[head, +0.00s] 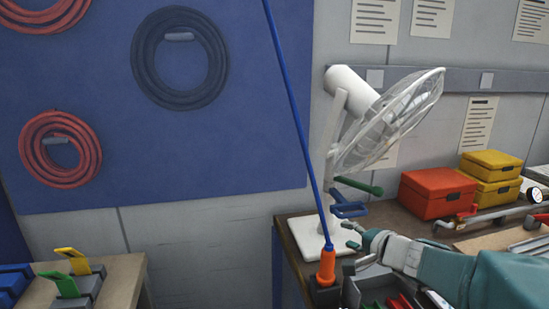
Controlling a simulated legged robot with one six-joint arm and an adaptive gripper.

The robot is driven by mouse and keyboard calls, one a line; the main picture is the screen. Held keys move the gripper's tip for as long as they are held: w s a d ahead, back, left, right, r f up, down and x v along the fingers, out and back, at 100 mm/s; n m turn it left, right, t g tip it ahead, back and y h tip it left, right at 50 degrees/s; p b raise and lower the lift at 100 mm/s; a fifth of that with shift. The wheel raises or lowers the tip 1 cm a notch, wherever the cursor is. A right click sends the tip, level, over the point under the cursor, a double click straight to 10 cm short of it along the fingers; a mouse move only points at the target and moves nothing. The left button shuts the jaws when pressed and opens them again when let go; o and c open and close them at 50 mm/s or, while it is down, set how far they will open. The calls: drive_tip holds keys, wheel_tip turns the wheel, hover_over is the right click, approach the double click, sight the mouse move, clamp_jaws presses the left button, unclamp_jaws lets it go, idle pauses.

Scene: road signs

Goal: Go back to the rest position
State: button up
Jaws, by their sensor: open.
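My gripper (352,246) is in the head view at lower right, at the end of my teal arm, which comes in from the right edge. Its fingers are spread and point left, with nothing seen between them. It is over the workbench (286,237), in front of the white fan (352,85) and just right of the orange handle (327,266) of an upright blue rod (290,95). A blue clamp-like part (348,209) and a green bar (359,187) are just above the gripper. Whether the gripper touches anything cannot be told.
Dark bins with red and green items (402,303) lie below my gripper. A red box (437,192), yellow boxes (490,163) and a pipe with a gauge (537,195) are behind my arm. A second table (122,278) stands at left, with a gap between.

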drive_tip(key=s+a+n+g, duration=0.5)
drive_tip(key=s+a+n, duration=0.3)
drive_tip(key=s, duration=0.6)
drive_tip(key=s+d+f+n+g+h, duration=0.1)
drive_tip(key=s+d+h, duration=0.1)
drive_tip(key=s, duration=0.4)
drive_tip(key=s+d+f+n+g+h, duration=0.1)
drive_tip(key=s+d+f+h, duration=0.1)
drive_tip(key=s+h, duration=0.2)
drive_tip(key=s, duration=0.3)
drive_tip(key=shift+s+d+f+n, duration=0.15)
drive_tip(key=shift+s+d+n, duration=0.05)
drive_tip(key=shift+n, duration=0.2)
idle(1.0)
